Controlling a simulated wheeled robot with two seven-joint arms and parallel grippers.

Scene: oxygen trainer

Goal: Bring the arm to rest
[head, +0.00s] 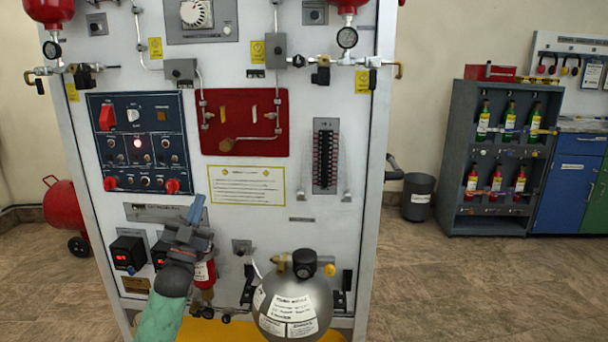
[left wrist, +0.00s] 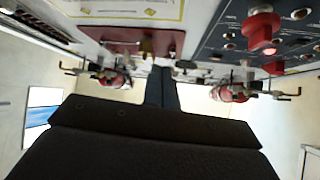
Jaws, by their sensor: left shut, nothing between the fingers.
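My left gripper (head: 196,209) is in front of the lower left part of the white trainer panel (head: 280,190), with its fingers pointing up. It is shut, and nothing shows between the fingers. The left wrist view also shows its closed dark fingers (left wrist: 161,88) against the panel, which looks upside down there. The gripper hides part of the black boxes with red displays (head: 128,254) behind it. I cannot tell its exact distance from the panel. My right gripper is in neither view.
A grey gas cylinder (head: 292,305) stands right of my left arm, low at the panel. A blue control panel (head: 140,140) with switches is above left. A red tank (head: 62,208) is at the left.

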